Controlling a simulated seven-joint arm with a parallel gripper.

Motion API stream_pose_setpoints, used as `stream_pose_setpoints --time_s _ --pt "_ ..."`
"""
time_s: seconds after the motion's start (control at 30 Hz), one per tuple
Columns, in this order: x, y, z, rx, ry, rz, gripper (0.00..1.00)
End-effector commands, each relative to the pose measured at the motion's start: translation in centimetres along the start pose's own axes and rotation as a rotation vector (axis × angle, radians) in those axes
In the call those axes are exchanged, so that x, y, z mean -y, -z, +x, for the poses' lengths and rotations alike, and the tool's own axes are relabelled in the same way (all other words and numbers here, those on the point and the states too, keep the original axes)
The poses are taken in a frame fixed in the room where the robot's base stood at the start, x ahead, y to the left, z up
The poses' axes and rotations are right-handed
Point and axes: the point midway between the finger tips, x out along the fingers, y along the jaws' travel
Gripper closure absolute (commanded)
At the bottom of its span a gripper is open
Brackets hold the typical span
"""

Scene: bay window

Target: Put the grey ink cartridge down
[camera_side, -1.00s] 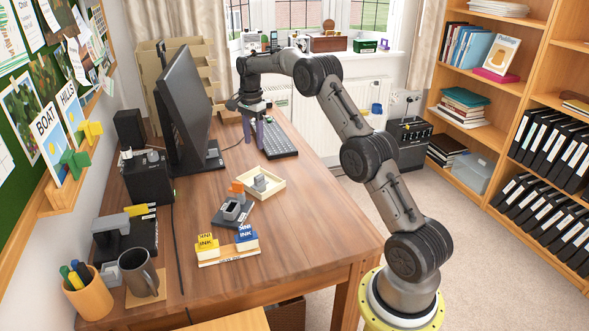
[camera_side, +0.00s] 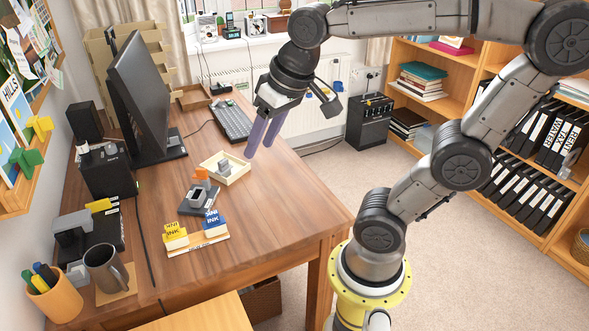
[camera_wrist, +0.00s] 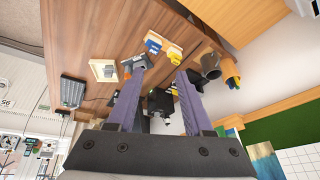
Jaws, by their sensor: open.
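A small grey block, which looks like the grey ink cartridge (camera_side: 224,167), lies in a shallow cream tray (camera_side: 242,174) on the desk. The tray also shows in the wrist view (camera_wrist: 94,66). My gripper (camera_side: 262,150) has two long purple fingers. It is raised to the right of the tray, apart from it and from the desk. In the wrist view the fingers (camera_wrist: 160,76) are spread with nothing between them.
A dark device with an orange part (camera_side: 200,195) stands just in front of the tray. Yellow (camera_side: 174,237) and blue (camera_side: 214,223) ink boxes stand nearer the front. The monitor (camera_side: 140,95), keyboard (camera_side: 231,120) and mug (camera_side: 105,268) are around. The desk's right front is clear.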

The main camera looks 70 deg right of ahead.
Motion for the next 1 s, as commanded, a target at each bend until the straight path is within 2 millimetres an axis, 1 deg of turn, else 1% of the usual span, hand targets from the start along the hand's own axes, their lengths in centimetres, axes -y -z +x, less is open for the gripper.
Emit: stream_pose_setpoints --time_s 0.03,0.1,0.2,0.3,0.43,1.0 --pt "0.0 -2.1 -0.1 -0.019 0.013 -0.066 0.49" --pt "0.0 -4.2 0.1 -0.038 0.026 -0.145 0.49" --pt "-0.1 -6.4 0.5 -0.058 0.038 -0.228 0.49" --pt "-0.3 -7.6 0.8 -0.070 0.044 -0.274 0.49" --pt "-0.3 -8.1 0.9 -0.073 0.046 -0.294 0.49" --pt "-0.3 -8.0 0.9 -0.073 0.045 -0.290 0.49"
